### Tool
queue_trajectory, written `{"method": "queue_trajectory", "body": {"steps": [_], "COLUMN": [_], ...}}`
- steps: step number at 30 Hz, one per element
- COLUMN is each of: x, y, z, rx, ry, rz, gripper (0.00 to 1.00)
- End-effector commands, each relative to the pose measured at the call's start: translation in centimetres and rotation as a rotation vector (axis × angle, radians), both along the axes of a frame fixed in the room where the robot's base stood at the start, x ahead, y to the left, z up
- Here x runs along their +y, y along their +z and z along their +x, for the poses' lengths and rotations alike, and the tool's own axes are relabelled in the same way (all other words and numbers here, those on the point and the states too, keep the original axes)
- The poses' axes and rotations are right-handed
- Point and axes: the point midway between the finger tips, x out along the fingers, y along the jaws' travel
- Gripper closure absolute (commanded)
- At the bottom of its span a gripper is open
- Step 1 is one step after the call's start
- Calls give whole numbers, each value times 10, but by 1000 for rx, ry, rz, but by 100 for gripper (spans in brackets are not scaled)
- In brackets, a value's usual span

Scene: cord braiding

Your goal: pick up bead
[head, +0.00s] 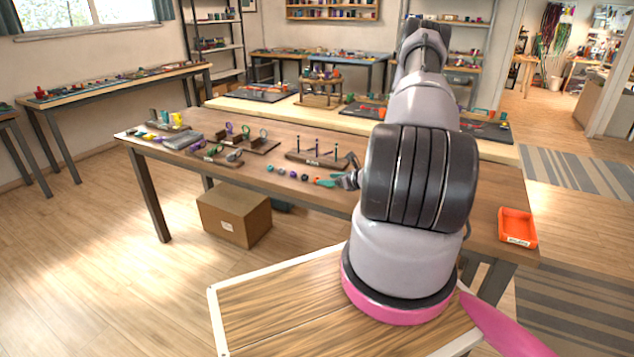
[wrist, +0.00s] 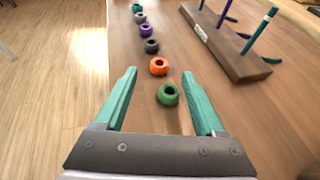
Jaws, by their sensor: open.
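A row of ring-shaped beads lies on the wooden table. In the wrist view a green bead (wrist: 168,95) is nearest, then an orange bead (wrist: 159,66), a dark grey bead (wrist: 151,46), a purple bead (wrist: 146,30) and others beyond. My gripper (wrist: 160,75) is open and empty, with teal fingers. The green bead lies between the fingers in the picture, nearer the right one; I cannot tell the height above it. In the head view my gripper (head: 328,182) is at the right end of the row, partly hidden by my arm.
A wooden peg stand (wrist: 228,45) with upright coloured pegs is right of the beads; it also shows in the head view (head: 318,158). An orange tray (head: 517,227) sits at the table's right end. A cardboard box (head: 234,213) is on the floor.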

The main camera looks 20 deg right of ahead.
Motion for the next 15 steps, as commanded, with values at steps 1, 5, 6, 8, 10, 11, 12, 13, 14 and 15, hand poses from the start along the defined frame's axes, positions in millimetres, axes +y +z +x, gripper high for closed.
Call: {"method": "queue_trajectory", "body": {"steps": [1, 5, 6, 8, 10, 11, 12, 13, 14, 15], "x": [2, 9, 12, 14, 16, 17, 17, 17, 17, 17], "y": [-2, -9, -11, -14, -17, -18, -18, -19, -19, -19], "z": [4, 21, 27, 34, 40, 41, 43, 44, 44, 44], "rx": [-1, -1, -2, -2, -1, -1, -1, -1, -1, 0], "ry": [1, 3, 1, 2, 2, 1, 1, 0, 0, 0], "rz": [0, -1, 1, 1, 0, 1, 1, 0, 0, 0], "gripper": [29, 29, 29, 29, 29, 29, 29, 29, 29, 29]}}
